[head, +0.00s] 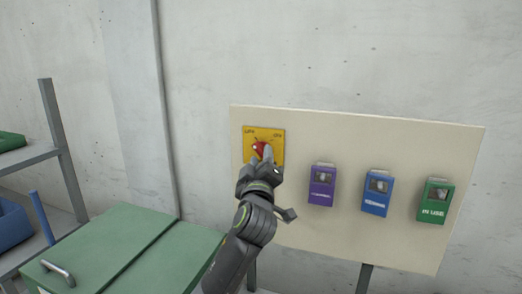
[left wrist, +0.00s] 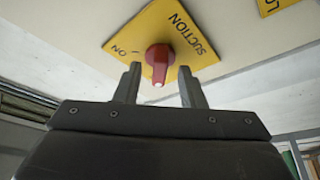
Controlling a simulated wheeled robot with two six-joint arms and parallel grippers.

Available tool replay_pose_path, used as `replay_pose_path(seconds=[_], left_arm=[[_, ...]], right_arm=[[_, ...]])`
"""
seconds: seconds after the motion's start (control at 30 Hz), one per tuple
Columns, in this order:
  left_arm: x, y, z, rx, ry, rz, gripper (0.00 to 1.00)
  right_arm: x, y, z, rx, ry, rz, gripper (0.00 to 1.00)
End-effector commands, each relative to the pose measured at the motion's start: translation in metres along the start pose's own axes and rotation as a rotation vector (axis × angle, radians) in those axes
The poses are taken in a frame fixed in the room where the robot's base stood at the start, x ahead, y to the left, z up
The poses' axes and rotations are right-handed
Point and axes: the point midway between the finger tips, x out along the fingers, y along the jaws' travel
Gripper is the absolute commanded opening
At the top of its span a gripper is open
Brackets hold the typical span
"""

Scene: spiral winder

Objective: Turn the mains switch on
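A red rotary knob (head: 258,149) sits on a yellow label plate (head: 278,134) at the upper left of the cream board. My left gripper (head: 262,159) is at this plate and hides its lower part. In the left wrist view the red knob (left wrist: 160,58) stands between the two spread fingers, with a gap on each side. The yellow plate (left wrist: 183,28) there carries the word SUCTION and a small label that looks like ON or NO. I cannot make out the word MAINS anywhere. My right gripper is not in view.
Purple (head: 322,186), blue (head: 377,193) and green (head: 435,203) boxes hang on the cream board (head: 385,135) to the right. A green-topped cabinet (head: 100,245) stands at the lower left. A second yellow plate (left wrist: 275,5) shows at the wrist view's top edge.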

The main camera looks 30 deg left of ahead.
Motion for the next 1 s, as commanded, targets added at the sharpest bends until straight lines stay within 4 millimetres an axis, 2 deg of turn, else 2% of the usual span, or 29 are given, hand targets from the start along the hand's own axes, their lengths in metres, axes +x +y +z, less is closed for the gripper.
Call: replay_pose_path(seconds=[0.17, 0.47, 0.53, 0.77, 1.0], left_arm=[[0.0134, -0.0001, -0.0005, 0.001, 0.0, -0.001, 0.36], [0.0153, -0.0005, 0.0001, 0.0, 0.0, 0.0, 0.36], [0.0152, -0.0005, 0.0001, 0.0, 0.0, 0.0, 0.31], [0.015, -0.0005, 0.0002, 0.0, 0.0, 0.0, 0.01], [0.0149, -0.0009, 0.0004, 0.007, 0.0, 0.003, 0.0]], right_arm=[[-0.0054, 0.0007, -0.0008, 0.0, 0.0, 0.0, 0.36], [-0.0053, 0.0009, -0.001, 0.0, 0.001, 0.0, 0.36], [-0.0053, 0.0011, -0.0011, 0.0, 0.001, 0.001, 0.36], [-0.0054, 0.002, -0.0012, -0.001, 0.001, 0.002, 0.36], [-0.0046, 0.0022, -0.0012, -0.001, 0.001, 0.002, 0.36]])
